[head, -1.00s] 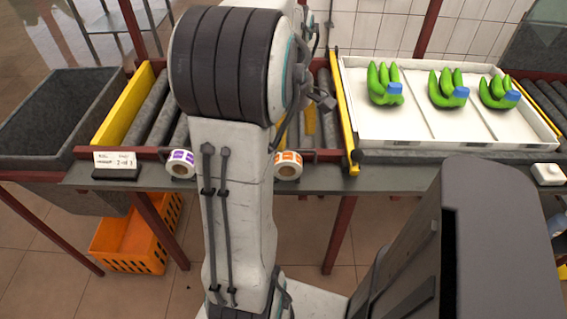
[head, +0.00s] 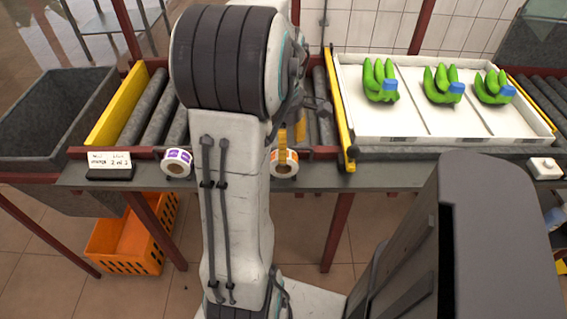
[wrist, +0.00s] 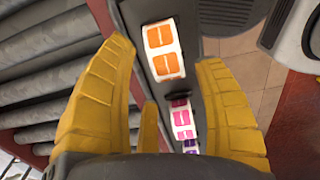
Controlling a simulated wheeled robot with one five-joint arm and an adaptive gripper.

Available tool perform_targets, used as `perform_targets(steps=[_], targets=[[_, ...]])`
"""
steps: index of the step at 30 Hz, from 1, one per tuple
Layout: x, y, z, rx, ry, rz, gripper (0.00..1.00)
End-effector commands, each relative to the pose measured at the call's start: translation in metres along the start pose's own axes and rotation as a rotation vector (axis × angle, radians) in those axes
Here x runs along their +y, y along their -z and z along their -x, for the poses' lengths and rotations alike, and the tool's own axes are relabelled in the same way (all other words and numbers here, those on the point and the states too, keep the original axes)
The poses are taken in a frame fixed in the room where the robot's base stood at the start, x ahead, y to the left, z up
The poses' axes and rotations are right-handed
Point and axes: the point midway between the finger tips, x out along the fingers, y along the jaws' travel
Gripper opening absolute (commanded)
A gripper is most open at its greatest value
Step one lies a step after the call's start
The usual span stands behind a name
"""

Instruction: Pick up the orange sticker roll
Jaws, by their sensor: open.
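The orange sticker roll (head: 291,171) sits on the grey ledge in front of the rollers, just right of my arm in the head view. In the wrist view its orange-and-white labels (wrist: 163,51) show between the tips of my yellow fingers. My gripper (wrist: 166,62) is open, with its fingers spread to either side of the roll and nothing held. In the head view my arm hides most of the gripper; one yellow finger (head: 282,146) shows at the roll's upper edge. I cannot tell whether it touches.
A purple sticker roll (head: 177,163) and a pink one (wrist: 183,121) share the ledge; my arm hides the pink one in the head view. A card (head: 108,164) stands left. A white tray (head: 431,138) with green banana bunches is at right. Rollers lie behind.

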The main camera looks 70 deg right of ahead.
Motion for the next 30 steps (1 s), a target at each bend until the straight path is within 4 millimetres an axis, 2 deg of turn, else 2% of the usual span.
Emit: perform_targets(steps=[3,7,17,18,30], targets=[[0.000,0.002,-0.016,0.000,0.003,0.000,0.62],[0.000,0.002,-0.026,0.000,0.003,-0.001,0.62],[0.000,0.002,-0.030,0.000,0.000,-0.001,0.62],[0.000,0.002,-0.030,0.000,0.000,-0.001,0.65],[0.000,0.002,-0.030,0.000,0.000,-0.001,0.29]])
